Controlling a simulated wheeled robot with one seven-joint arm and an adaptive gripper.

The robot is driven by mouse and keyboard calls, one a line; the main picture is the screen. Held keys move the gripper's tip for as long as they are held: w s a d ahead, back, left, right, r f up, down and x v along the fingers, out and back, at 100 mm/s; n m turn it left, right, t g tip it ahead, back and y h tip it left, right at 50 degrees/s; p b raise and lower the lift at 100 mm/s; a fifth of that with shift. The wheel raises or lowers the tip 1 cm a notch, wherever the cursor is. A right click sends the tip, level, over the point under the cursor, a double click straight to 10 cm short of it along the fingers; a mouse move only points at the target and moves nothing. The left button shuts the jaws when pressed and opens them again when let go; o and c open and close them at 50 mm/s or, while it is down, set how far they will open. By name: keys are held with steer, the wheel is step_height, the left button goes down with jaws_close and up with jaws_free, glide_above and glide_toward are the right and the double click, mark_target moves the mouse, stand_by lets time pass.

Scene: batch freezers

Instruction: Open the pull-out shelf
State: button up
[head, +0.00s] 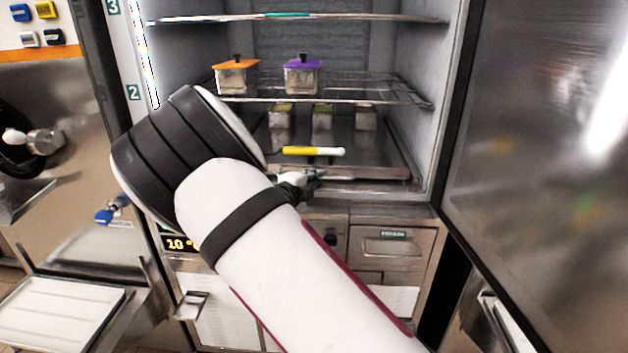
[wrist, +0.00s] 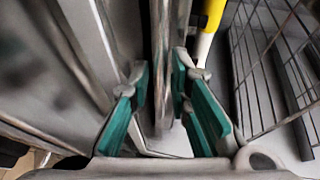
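The pull-out shelf appears to be the lowest metal tray (head: 388,155) inside the open freezer, with a front rail (head: 375,173) along its near edge. My gripper (head: 303,180) is at this rail, left of its middle, and is partly hidden behind my arm. In the wrist view my gripper (wrist: 160,88) is open, with its teal finger pads on either side of a metal bar (wrist: 161,45), likely the rail. The bar runs between the fingers, with a visible gap on the left side. Contact on the right side cannot be told.
A yellow-handled tool (head: 313,151) and several lidded containers are on the tray. A wire shelf (head: 385,92) above holds an orange-lidded box (head: 236,77) and a purple-lidded box (head: 302,75). The open freezer door (head: 545,140) stands at the right.

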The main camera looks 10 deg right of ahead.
steer(key=shift+w+d, duration=0.15)
jaws_close()
steer(key=s+a+p, duration=0.3)
steer(key=s+p, duration=0.1)
steer(key=s, duration=0.6)
steer(key=s+a+p, duration=0.4)
steer(key=s+p, duration=0.1)
steer(key=s, duration=0.6)
steer(key=s+a+p, duration=0.3)
steer(key=s+p, duration=0.1)
steer(key=s, duration=0.6)
steer(key=shift+s+a, duration=0.15)
steer(key=shift+s, duration=0.1)
jaws_free()
